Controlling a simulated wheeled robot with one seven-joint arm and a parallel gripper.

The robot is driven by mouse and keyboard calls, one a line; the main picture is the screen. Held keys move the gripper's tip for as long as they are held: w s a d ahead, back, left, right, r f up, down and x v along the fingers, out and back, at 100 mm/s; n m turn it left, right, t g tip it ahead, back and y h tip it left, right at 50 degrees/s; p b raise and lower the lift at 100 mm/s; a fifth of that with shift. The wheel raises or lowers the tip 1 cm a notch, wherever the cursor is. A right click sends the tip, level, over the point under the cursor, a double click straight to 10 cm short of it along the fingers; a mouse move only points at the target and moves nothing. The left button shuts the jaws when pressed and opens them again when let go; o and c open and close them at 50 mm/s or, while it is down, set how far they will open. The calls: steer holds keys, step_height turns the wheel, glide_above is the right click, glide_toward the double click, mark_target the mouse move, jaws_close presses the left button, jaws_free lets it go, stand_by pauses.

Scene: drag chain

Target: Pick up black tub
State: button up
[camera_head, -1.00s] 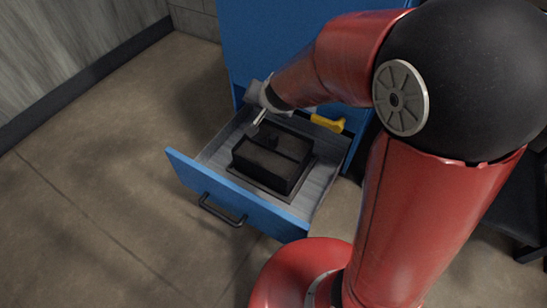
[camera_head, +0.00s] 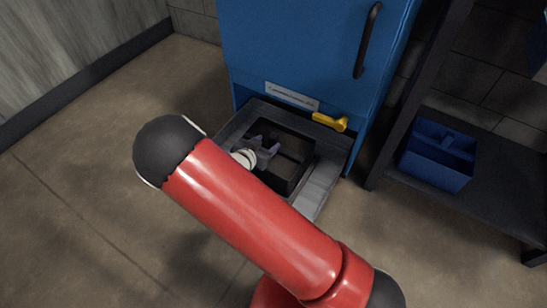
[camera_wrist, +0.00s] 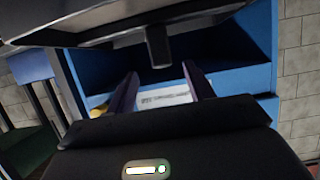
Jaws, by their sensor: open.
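The black tub (camera_head: 303,171) sits in the open grey drawer (camera_head: 323,182) of a blue cabinet in the head view. Its near left part is hidden by my arm. My gripper (camera_head: 264,143) is open, with its two fingers over the left side of the tub. I cannot tell whether they touch it. In the wrist view, the two fingers of my gripper (camera_wrist: 161,88) stand apart with nothing visible between them. A dark shape with a short bar crosses the top there, and I cannot tell if it is the tub.
A yellow-handled object (camera_head: 330,122) lies at the drawer's back right corner. The blue cabinet (camera_head: 290,50) rises behind. A blue caddy (camera_head: 438,158) stands on a dark shelf (camera_head: 500,195) to the right. The floor at left is clear.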

mark_target(271, 139)
steer(key=b+x, duration=0.1)
steer(key=x, duration=0.5)
steer(key=shift+w+a, duration=0.1)
jaws_close()
